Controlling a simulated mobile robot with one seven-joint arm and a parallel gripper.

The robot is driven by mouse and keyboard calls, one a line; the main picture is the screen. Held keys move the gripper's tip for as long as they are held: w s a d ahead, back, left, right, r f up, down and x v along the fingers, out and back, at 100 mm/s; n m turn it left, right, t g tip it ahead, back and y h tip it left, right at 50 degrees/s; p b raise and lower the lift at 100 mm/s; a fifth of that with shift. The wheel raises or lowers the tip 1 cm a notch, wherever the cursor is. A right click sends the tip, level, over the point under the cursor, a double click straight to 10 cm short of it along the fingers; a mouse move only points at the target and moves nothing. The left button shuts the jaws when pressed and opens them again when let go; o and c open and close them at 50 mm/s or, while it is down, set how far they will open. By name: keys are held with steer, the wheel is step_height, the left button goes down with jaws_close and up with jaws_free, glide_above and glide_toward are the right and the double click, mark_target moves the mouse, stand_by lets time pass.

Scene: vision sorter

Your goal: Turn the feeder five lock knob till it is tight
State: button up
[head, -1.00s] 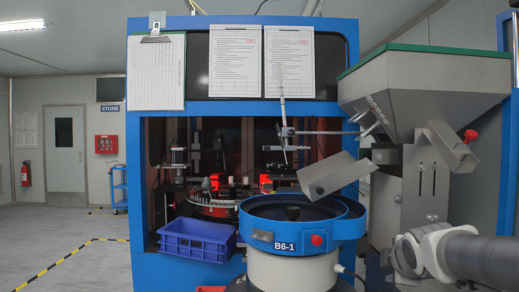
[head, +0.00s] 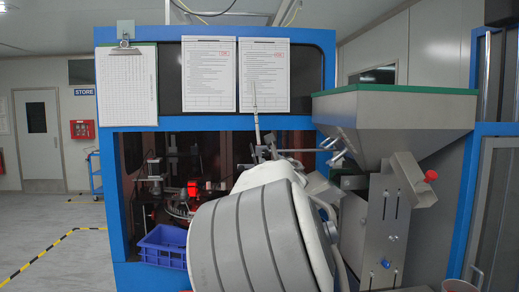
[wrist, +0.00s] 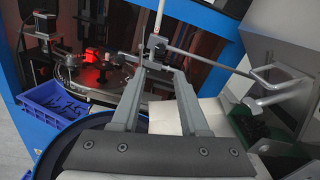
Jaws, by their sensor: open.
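The feeder is a grey hopper (head: 395,122) with a green rim on a grey stand, at right in the head view. A red knob (head: 431,175) sticks out at its right side. A small blue knob (head: 386,264) sits low on the slotted stand plate (head: 378,228). No readable label tells which is the feeder five lock knob. My gripper (wrist: 161,68) shows in the wrist view, its two grey fingers apart and nothing held. Beyond the fingertips are a rod clamp and a thin metal rod (wrist: 205,60). My arm hides the gripper and the bowl in the head view.
A blue bin (head: 163,246) stands left of my arm; it also shows in the wrist view (wrist: 38,100). A blue-framed machine (head: 115,215) with hung papers (head: 209,75) stands behind. A tilted grey plate (wrist: 170,115) lies below the fingers. Open floor (head: 60,225) is at the left.

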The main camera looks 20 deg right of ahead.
mark_target(265, 152)
steer(key=w+d+p, duration=0.1)
steer(key=w+p, duration=0.1)
steer(key=w, duration=0.2)
steer(key=w+d+p, duration=0.1)
steer(key=w+p, duration=0.2)
steer(key=w, duration=0.2)
steer(key=w+d+p, duration=0.1)
steer(key=w+p, duration=0.2)
steer(key=w, duration=0.2)
steer(key=shift+w+r, duration=0.1)
steer(key=shift+w, duration=0.1)
steer(key=shift+w+d+p, duration=0.25)
steer(key=shift+w+p, duration=0.25)
steer(key=shift+w, duration=0.35)
steer(key=shift+f, duration=0.2)
jaws_close()
